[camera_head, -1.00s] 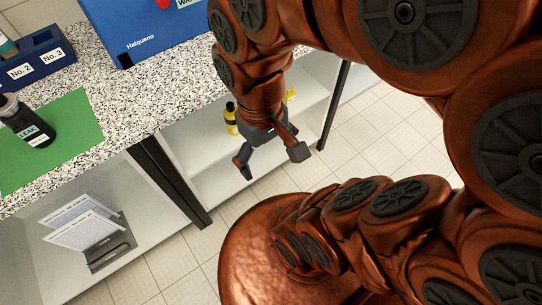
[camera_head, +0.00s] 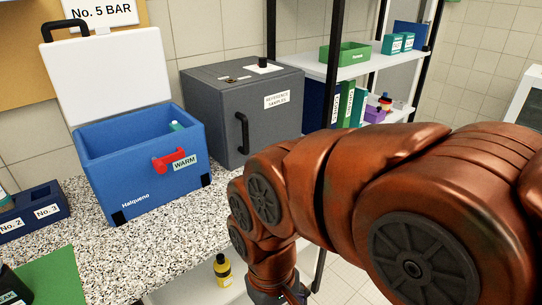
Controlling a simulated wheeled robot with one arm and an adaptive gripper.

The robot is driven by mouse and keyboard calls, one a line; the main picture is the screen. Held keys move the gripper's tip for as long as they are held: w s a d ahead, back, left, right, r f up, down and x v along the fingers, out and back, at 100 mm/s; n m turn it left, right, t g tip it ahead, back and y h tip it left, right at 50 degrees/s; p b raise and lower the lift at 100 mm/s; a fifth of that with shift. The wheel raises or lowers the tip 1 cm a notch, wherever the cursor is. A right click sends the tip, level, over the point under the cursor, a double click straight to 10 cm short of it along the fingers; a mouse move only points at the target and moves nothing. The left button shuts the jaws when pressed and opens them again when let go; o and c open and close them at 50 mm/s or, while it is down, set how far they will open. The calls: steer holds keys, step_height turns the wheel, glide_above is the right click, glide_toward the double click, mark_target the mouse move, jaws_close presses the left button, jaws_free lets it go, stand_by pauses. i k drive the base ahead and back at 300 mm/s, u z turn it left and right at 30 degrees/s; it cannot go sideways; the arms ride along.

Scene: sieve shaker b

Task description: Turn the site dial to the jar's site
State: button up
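I can make out no dial marked with sites in the current view. A small dark knob-like part on a white plate (camera_head: 263,66) sits on top of a grey box (camera_head: 215,115) labelled "REFERENCE SAMPLES"; I cannot tell what it is. A dark jar (camera_head: 12,288) with a label ending in "EAK" stands at the lower left corner, partly cut off, by a green mat (camera_head: 50,276). My gripper (camera_head: 278,297) is at the bottom edge, in front of the counter. Its fingers are cut off, so its opening is hidden.
A blue cooler (camera_head: 145,190) marked "WARM" stands open, its white lid (camera_head: 110,75) raised. A blue rack (camera_head: 32,215) labelled No. 2 and No. 3 is at left. A yellow bottle (camera_head: 222,272) stands below the counter. Shelves (camera_head: 335,68) hold bins. Speckled counter (camera_head: 110,262) is clear in front.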

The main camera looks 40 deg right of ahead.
mark_target(263, 61)
steer(key=z, duration=1)
